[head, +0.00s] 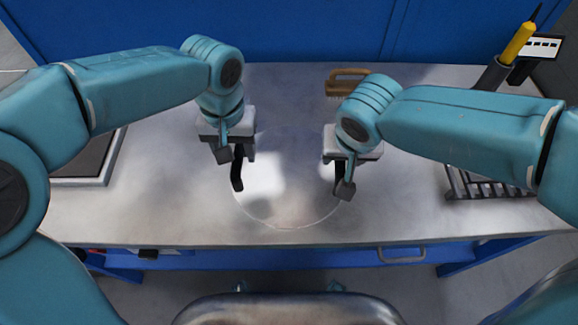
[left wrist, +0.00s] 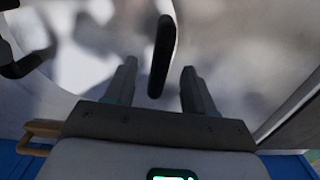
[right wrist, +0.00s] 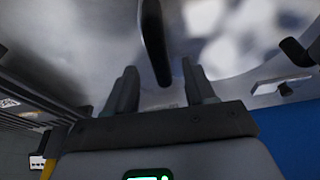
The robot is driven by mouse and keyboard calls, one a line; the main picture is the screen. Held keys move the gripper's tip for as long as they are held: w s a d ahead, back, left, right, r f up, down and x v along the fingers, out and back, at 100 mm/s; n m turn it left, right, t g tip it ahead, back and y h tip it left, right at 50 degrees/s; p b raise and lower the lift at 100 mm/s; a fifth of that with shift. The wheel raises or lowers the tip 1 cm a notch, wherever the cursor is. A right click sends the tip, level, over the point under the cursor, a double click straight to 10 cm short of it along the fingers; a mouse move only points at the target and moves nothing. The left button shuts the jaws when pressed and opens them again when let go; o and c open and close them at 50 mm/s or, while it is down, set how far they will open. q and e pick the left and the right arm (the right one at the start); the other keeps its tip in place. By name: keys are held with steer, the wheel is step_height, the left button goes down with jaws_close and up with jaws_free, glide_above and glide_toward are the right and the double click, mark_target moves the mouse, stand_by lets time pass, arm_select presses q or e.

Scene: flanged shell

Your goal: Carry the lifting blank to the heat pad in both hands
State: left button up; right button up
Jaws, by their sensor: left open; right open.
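The blank (head: 290,222) is a round, shiny metal piece on the steel bench, with a thin bright rim and a black handle on each side. Its left handle (head: 238,178) shows below my left gripper (head: 236,154). In the left wrist view this handle (left wrist: 160,55) stands between the two open fingers, apart from both. My right gripper (head: 339,172) is open at the right handle, which it partly hides; in the right wrist view that handle (right wrist: 154,42) lies between the fingers. A dark flat panel in a metal frame (head: 85,165), possibly the heat pad, is at the left.
A wooden-handled brush (head: 348,82) lies at the back of the bench. A dark slatted rack (head: 490,184) is at the right, and a yellow tool (head: 518,42) stands in a holder at back right. The bench front edge is close; bare steel lies between panel and blank.

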mark_target(237, 155)
arm_select(q)
steer(key=shift+w+f, duration=0.1)
steer(key=shift+f, duration=2.4)
arm_select(e)
steer(key=shift+x, duration=2.5)
steer(key=shift+w, duration=0.1)
arm_select(q)
jaws_close()
arm_select(e)
steer(key=shift+r, duration=0.1)
jaws_close()
arm_select(q)
steer(key=shift+w+r, duration=0.2)
steer(key=shift+r, duration=0.05)
arm_select(e)
steer(key=shift+w+r, duration=0.2)
steer(key=shift+r, duration=0.05)
